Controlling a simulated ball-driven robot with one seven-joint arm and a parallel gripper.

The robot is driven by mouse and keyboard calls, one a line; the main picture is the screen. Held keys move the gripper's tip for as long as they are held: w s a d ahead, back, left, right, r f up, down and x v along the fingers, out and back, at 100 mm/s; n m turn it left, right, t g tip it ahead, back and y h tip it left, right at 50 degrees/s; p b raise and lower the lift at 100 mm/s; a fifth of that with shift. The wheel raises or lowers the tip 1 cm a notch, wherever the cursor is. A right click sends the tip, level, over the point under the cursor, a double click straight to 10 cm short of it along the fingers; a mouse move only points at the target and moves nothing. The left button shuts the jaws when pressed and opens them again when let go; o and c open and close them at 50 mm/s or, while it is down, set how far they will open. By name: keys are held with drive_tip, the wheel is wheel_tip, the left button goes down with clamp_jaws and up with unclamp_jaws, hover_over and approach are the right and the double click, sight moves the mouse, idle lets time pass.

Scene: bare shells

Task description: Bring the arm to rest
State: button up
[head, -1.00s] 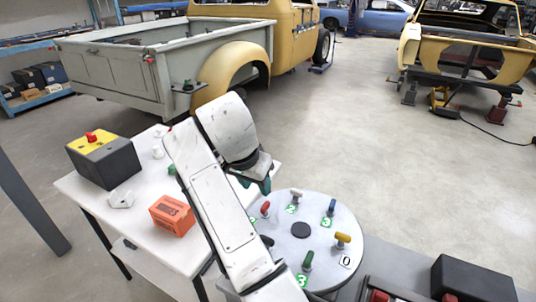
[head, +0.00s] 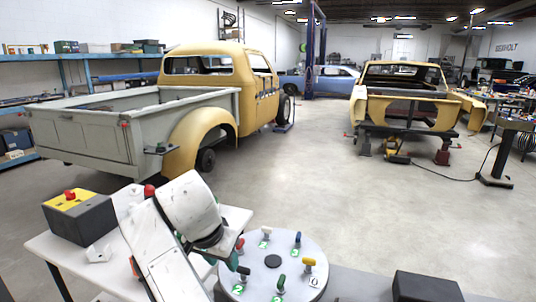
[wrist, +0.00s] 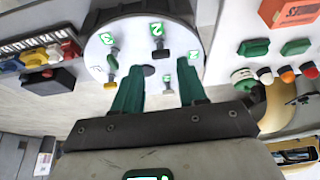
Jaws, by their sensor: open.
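My arm reaches up from the bottom of the head view and bends over the gap between the white table (head: 40,247) and the round grey plate (head: 245,292). My gripper (head: 233,260) is partly hidden by its own wrist, at the plate's left side. In the wrist view its two green fingers (wrist: 159,72) stand apart, with nothing between them. The plate (wrist: 185,35) with its levers and green number labels lies beyond the fingertips. I cannot tell how high the fingers are above the plate.
The plate carries upright levers, including a blue one (head: 298,239), a yellow one (head: 308,262) and a green one (head: 281,283). A yellow-and-black box (head: 80,218) stands on the white table. A black box (head: 426,287) is at lower right. Open floor (head: 340,195) lies beyond.

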drive_tip(key=s+d+f+n+g+y, duration=0.1)
drive_tip(key=s+d+f, duration=0.6)
drive_tip(key=d+f, duration=0.35)
drive_tip(key=s+d+f+n+g, duration=0.1)
drive_tip(key=s+d+f, duration=0.5)
drive_tip(key=d+f, duration=0.45)
drive_tip(key=s+d+f, duration=0.1)
drive_tip(key=s+d, duration=0.4)
drive_tip(key=s, duration=0.4)
drive_tip(key=s+d+f+n, duration=0.1)
drive_tip(key=s+d, duration=0.4)
drive_tip(key=s, duration=0.5)
drive_tip(key=s+d+f+g, duration=0.1)
drive_tip(key=s+d+f, duration=0.2)
drive_tip(key=s+d, duration=0.3)
drive_tip(key=s, duration=0.3)
drive_tip(key=shift+s, duration=0.2)
drive_tip(key=shift+d, duration=0.1)
